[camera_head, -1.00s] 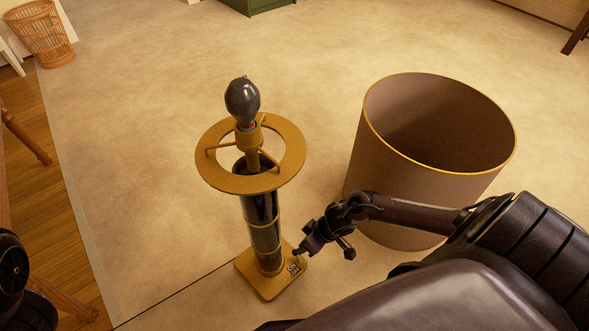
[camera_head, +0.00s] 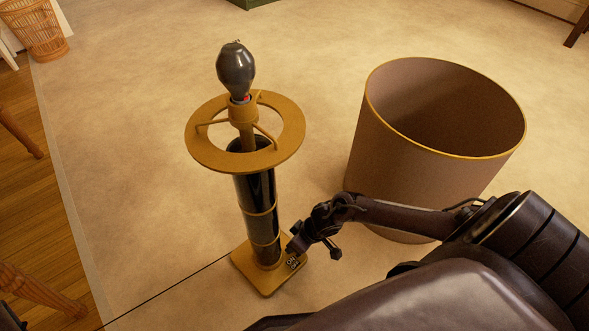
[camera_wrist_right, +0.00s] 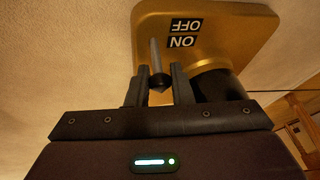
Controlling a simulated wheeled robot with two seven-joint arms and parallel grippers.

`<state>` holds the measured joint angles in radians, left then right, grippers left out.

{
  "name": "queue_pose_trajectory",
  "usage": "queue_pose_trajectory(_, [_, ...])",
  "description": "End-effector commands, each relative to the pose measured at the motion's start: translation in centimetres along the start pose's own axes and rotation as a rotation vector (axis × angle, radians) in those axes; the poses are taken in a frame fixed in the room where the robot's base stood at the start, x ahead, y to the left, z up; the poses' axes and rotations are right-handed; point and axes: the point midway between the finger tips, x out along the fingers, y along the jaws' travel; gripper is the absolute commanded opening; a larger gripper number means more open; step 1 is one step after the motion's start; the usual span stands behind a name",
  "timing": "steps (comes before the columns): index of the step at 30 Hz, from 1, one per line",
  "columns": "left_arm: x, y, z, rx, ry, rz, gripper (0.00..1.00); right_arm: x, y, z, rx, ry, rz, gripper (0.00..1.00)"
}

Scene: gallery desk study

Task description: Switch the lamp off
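The lamp (camera_head: 262,220) stands upright on the floor, with a black column, a brass ring (camera_head: 203,150) and a bare dark grey bulb (camera_head: 236,70) that shows no glow. Its square brass base (camera_head: 266,287) carries ON and OFF labels, also seen in the right wrist view (camera_wrist_right: 184,33). There a thin switch lever (camera_wrist_right: 154,50) with a dark ball end stands beside the labels. My right gripper (camera_head: 291,249) is at the base; its two fingers (camera_wrist_right: 158,74) are open on either side of the ball, with gaps visible. My left gripper is not in view.
A large brown lampshade (camera_head: 430,175) with a gold rim stands on the floor right of the lamp, behind my right arm. A thin dark cable (camera_head: 170,290) runs left from the base. A wicker basket (camera_head: 32,32) is far left. Carpet left of the lamp is clear.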

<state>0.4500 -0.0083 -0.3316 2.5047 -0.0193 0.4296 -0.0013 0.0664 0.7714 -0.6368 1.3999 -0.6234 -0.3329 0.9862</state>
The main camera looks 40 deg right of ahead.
Motion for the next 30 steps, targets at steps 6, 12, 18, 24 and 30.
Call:
queue_pose_trajectory(6, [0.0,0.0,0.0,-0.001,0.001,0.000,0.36,0.0,0.0,0.1,0.000,0.000,0.000,0.00])
queue_pose_trajectory(12, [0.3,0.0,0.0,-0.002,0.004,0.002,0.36,-0.1,-0.1,0.3,-0.005,0.018,0.002,0.00])
queue_pose_trajectory(18, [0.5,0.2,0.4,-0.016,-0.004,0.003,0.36,-0.5,-0.3,0.7,-0.024,0.099,0.010,0.00])
queue_pose_trajectory(24, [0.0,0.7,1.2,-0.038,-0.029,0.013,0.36,-0.9,-0.5,1.4,-0.061,0.248,0.026,0.00])
queue_pose_trajectory(30, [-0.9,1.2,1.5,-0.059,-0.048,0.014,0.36,-1.0,-0.6,2.1,-0.106,0.426,0.048,0.00])
